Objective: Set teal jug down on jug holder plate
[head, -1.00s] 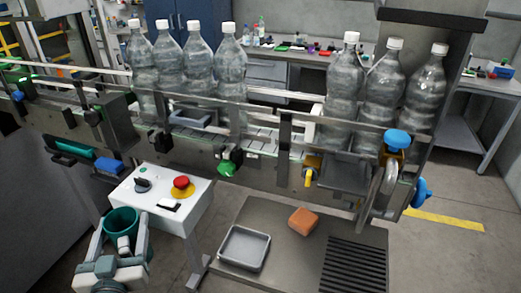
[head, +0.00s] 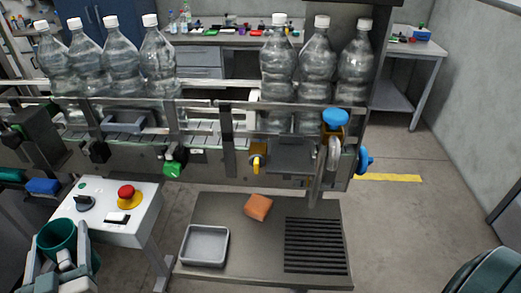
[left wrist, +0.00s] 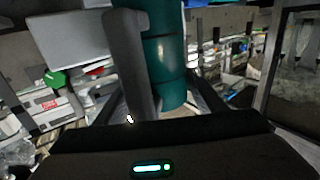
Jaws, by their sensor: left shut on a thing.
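The teal jug (head: 55,236) is at the lower left of the head view, upright or nearly so, with its open top showing. My left gripper (head: 66,262) is shut on it and holds it in front of the white control box. In the left wrist view the teal jug (left wrist: 167,62) stands between the fingers. A black slatted plate (head: 316,246) lies at the right of the low metal table; I cannot tell for sure that it is the jug holder plate. It is bare, and the jug is well to its left. My right gripper is not in view.
The low metal table (head: 190,275) also carries a grey tray (head: 205,246) and an orange block (head: 258,207). The control box (head: 140,218) with a red button stands between jug and table. Behind runs the conveyor with several bottles, a blue knob (head: 335,117) and a yellow-handled valve (head: 258,160).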

